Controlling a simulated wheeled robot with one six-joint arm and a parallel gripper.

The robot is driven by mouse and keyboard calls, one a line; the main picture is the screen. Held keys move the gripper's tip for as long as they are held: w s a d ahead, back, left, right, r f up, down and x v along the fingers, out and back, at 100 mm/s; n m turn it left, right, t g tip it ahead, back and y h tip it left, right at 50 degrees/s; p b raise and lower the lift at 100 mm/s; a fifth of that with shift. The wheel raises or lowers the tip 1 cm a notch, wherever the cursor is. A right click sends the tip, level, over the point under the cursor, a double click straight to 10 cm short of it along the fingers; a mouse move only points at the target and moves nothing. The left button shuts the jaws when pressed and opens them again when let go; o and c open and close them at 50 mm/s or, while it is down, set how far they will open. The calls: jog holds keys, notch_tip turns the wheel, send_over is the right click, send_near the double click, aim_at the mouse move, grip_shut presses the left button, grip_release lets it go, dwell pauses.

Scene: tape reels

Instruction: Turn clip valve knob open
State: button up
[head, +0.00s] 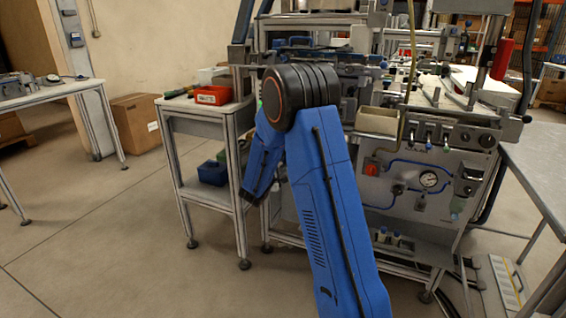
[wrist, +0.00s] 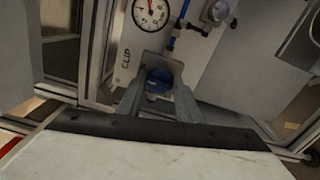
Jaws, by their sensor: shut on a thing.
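In the wrist view, my gripper (wrist: 160,72) has its two grey fingers closed around a blue knob (wrist: 158,82). The knob sits on a pale panel (wrist: 215,65), below and to the right of the lettering "CLIP" (wrist: 127,50). The fingers cover the knob's sides, so I cannot tell which way it is turned. In the head view, my blue arm stands in front of the machine, and the gripper and the held knob cannot be made out.
A round gauge (wrist: 150,12) and a blue hose (wrist: 180,25) lie above the knob. The machine's front panel (head: 395,190) carries other knobs and tubing. A side cart (head: 215,112) with a red bin stands left of the machine. Bare floor lies at left.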

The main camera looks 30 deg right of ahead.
jog(key=shift+s+f, duration=0.1)
jog(key=shift+f, duration=0.05)
jog(key=o, duration=1)
jog(key=shift+o, duration=0.2)
jog(key=v, duration=1.7)
jog(key=shift+s+a, duration=0.15)
